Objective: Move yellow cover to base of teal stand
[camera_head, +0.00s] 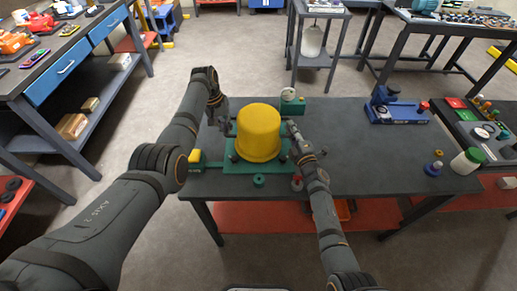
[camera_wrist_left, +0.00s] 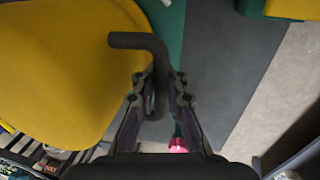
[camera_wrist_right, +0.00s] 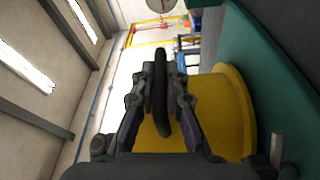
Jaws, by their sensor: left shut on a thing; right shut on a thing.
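The yellow cover (camera_head: 258,132) stands upright over the teal stand's flat base (camera_head: 232,166); I cannot tell whether it rests on it or hangs just above. My left gripper (camera_head: 222,118) is at the cover's left side, shut on a black handle (camera_wrist_left: 140,41) of the cover in the left wrist view. My right gripper (camera_head: 294,134) is at its right side, shut on the other black handle (camera_wrist_right: 159,85) in the right wrist view. The yellow wall also shows in the left wrist view (camera_wrist_left: 55,70) and right wrist view (camera_wrist_right: 222,110). The cover hides the middle of the base.
A yellow-and-teal block (camera_head: 195,158) sits left of the base, and a small teal ring (camera_head: 259,181) lies in front. The grey tabletop (camera_head: 365,155) is clear between.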

